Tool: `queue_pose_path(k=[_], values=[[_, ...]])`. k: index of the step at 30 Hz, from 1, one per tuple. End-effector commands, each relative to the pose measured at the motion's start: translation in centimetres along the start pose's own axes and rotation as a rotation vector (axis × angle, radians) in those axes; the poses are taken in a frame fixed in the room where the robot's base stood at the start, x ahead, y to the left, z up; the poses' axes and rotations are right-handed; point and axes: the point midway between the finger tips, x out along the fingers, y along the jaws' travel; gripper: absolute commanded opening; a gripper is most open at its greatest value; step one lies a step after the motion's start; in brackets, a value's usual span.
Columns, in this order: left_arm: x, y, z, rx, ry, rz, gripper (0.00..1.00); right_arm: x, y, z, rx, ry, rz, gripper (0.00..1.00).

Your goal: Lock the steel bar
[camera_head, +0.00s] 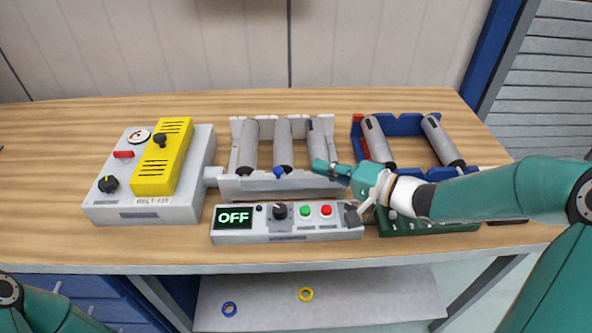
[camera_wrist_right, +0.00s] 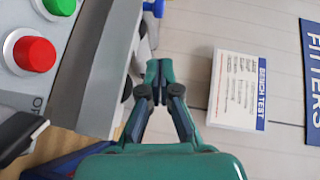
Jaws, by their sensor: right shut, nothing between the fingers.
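Several grey steel bars lie slanted in holders on the bench. Three of them, one in the middle (camera_head: 283,140), rest in a light grey fixture (camera_head: 285,186), which has a blue knob (camera_head: 279,171) on its front. Two more, one at the right (camera_head: 442,140), lie in a blue tray (camera_head: 400,126). I cannot tell from looks which bar is the task's. My right gripper (camera_head: 322,168) is shut and empty at the fixture's front right, by the lower end of its right bar (camera_head: 318,140). In the wrist view its fingertips (camera_wrist_right: 160,72) meet beside a grey wall. My left gripper is out of view.
A control box reading OFF (camera_head: 236,217), with a knob, green button (camera_head: 305,211) and red button (camera_head: 326,210), stands in front of the fixture. A grey machine with a yellow cover (camera_head: 163,157) stands at left. Blue and yellow rings (camera_head: 306,294) lie on the lower shelf.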

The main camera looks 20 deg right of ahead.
Motion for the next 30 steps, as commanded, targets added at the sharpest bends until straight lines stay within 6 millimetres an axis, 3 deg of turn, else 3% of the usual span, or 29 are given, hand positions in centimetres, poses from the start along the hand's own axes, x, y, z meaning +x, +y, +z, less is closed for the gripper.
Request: queue_pose_path(k=[4, 10, 30], values=[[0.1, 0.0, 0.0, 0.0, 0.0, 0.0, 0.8, 3.0, 0.0, 0.3, 0.001, -0.005, -0.001, 0.0], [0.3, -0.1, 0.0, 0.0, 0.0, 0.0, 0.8, 4.7, 0.0, 2.3, 0.0, -0.003, 0.0, 0.0], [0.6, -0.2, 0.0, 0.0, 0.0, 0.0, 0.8, 5.3, 0.0, 2.9, 0.003, 0.02, 0.002, 0.0]])
